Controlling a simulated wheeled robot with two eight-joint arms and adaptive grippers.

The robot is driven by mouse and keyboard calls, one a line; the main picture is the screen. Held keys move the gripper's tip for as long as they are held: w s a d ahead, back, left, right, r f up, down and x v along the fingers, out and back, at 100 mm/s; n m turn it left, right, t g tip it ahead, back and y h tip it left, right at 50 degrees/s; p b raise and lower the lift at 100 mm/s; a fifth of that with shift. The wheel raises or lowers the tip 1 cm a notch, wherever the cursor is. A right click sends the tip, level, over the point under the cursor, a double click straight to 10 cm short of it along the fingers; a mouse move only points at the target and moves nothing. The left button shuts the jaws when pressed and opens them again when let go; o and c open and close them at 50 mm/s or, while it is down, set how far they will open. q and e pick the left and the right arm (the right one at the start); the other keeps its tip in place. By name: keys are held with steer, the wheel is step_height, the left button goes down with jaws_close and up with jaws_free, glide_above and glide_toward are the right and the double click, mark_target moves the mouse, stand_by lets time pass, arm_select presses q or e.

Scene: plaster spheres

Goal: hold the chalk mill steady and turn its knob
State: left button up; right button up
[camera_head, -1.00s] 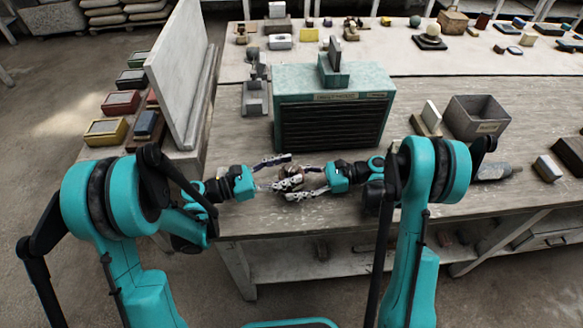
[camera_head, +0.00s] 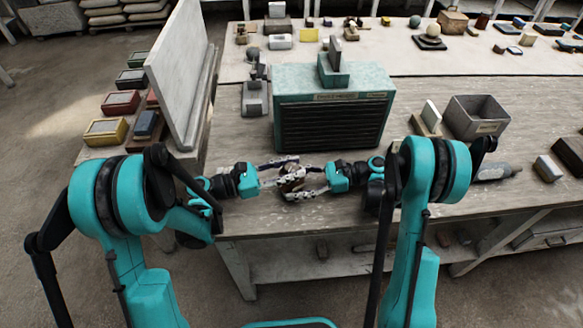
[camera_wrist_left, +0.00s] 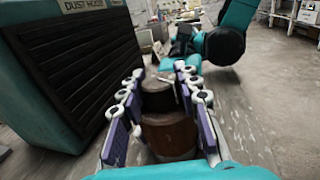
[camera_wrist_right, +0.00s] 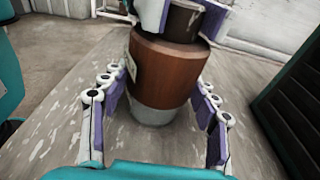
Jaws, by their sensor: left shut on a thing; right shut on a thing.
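The chalk mill (camera_head: 292,181) stands upright near the front edge of the workbench, partly hidden by fingers in the head view. It has a brown body, a grey base and a dark upper part. The brown body shows in the left wrist view (camera_wrist_left: 168,136) and right wrist view (camera_wrist_right: 165,72). My left gripper (camera_head: 290,168) is shut on the dark knob (camera_wrist_right: 183,22) at the top, coming from the left. My right gripper (camera_head: 300,190) comes from the right, lower down, with its fingers on both sides of the brown body, shut on it.
A teal dust hood (camera_head: 332,112) with a dark slatted front stands close behind the mill. A grey open bin (camera_head: 478,118) and small blocks are at the right. An upright pale panel (camera_head: 180,75) and coloured boxes are at the left. Bare benchtop lies in front of the hood.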

mark_target(292, 167)
arm_select(q)
steer(key=m+g, duration=0.3)
steer(key=g, duration=0.2)
steer(key=shift+w+h, duration=0.1)
steer(key=shift+h, duration=0.2)
steer(key=shift+m+g+y, duration=0.7)
steer(key=shift+m+g, duration=1.4)
steer(key=shift+g, duration=1)
steer(key=shift+g, duration=0.3)
steer(key=o, duration=1.2)
step_height(292, 167, up, 10)
